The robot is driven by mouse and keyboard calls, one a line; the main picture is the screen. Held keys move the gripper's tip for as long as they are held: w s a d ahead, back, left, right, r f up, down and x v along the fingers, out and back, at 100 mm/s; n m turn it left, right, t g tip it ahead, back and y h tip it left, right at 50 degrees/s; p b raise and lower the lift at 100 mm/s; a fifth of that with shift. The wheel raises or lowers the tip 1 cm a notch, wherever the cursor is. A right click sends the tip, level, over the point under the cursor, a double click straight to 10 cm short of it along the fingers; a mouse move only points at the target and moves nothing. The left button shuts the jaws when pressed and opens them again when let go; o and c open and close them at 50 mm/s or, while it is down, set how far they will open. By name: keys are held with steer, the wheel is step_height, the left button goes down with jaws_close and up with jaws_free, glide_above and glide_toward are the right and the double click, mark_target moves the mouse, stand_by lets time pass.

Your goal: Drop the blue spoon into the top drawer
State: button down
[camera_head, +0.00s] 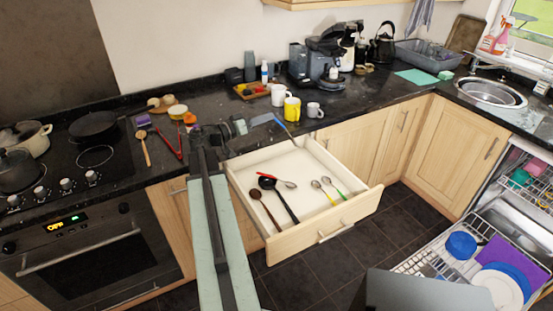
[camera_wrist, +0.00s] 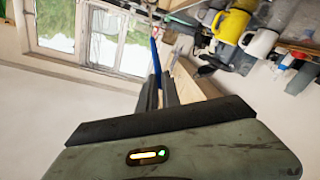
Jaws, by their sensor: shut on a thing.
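The blue spoon (camera_head: 262,119) is in my gripper (camera_head: 242,126), its blue handle reaching out to the right above the back of the open drawer, near the counter edge. In the wrist view the blue handle (camera_wrist: 155,58) rises from between the fingers of my gripper (camera_wrist: 159,88). The top drawer (camera_head: 322,225) is pulled out below and to the right of my gripper. Inside it lie a brown spoon (camera_head: 262,205), a black ladle (camera_head: 284,200), a red-handled spoon (camera_head: 275,178), and yellow- and green-handled spoons (camera_head: 328,186).
Yellow (camera_head: 292,108) and white (camera_head: 278,95) mugs stand on the counter behind the drawer. A wooden spoon (camera_head: 143,147) and red tongs (camera_head: 167,143) lie left of my arm by the hob. The open dishwasher (camera_head: 480,245) is at right. The drawer's back part is bare.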

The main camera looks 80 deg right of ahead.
steer(key=s+f+m+g+y+b, duration=0.1)
steer(key=s+f+b, duration=0.2)
steer(key=f+b, duration=0.8)
step_height(320, 180, down, 3)
steer(key=shift+s+d+f, duration=0.15)
steer(key=shift+s+d, duration=0.25)
steer(key=shift+d, duration=0.05)
steer(key=c, duration=1.5)
jaws_free()
steer(key=v, duration=0.8)
steer(key=shift+d, duration=0.1)
